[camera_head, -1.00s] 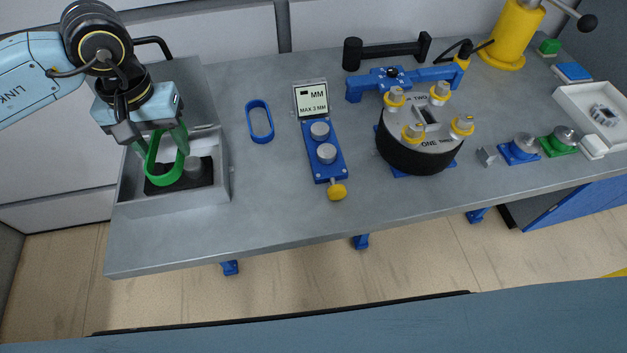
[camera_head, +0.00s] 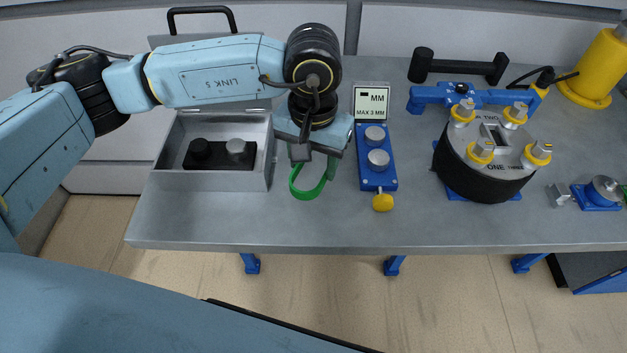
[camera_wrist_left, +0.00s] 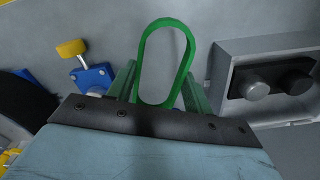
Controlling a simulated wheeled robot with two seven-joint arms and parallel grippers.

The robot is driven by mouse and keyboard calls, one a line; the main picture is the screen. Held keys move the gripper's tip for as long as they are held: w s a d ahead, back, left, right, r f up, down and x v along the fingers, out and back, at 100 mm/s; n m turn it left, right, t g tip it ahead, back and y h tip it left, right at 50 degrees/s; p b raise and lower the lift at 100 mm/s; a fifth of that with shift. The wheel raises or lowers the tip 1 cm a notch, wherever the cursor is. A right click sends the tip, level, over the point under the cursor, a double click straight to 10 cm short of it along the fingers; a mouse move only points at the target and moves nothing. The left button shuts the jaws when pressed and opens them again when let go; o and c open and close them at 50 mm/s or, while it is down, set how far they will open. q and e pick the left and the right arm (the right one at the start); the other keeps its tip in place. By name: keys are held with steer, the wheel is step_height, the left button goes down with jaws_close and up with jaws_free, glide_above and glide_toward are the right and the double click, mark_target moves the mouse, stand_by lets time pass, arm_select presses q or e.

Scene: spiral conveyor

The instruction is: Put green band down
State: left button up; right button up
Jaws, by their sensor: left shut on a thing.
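The green band (camera_head: 307,190) is an oval loop held in my left gripper (camera_head: 316,172), over the bench between the grey box and the blue gauge. In the left wrist view the band (camera_wrist_left: 164,62) sits between the green fingers of the gripper (camera_wrist_left: 158,88), with its rounded end past the fingertips. Whether the band touches the bench cannot be told. The blue band seen earlier is not visible now; my left arm and gripper cover that area. My right gripper is not in view.
The open grey box (camera_head: 212,180) with a black two-post block (camera_head: 197,153) stands left of the gripper. The blue gauge (camera_head: 376,160) with a yellow knob (camera_head: 382,202) is close on the right. A round black fixture (camera_head: 470,181) stands farther right. The bench front is clear.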

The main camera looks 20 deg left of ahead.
arm_select(q)
steer(key=shift+f, duration=2.55)
steer(key=shift+f, duration=0.15)
steer(key=o, duration=1.1)
step_height(320, 180, up, 12)
steer(key=shift+r, duration=0.2)
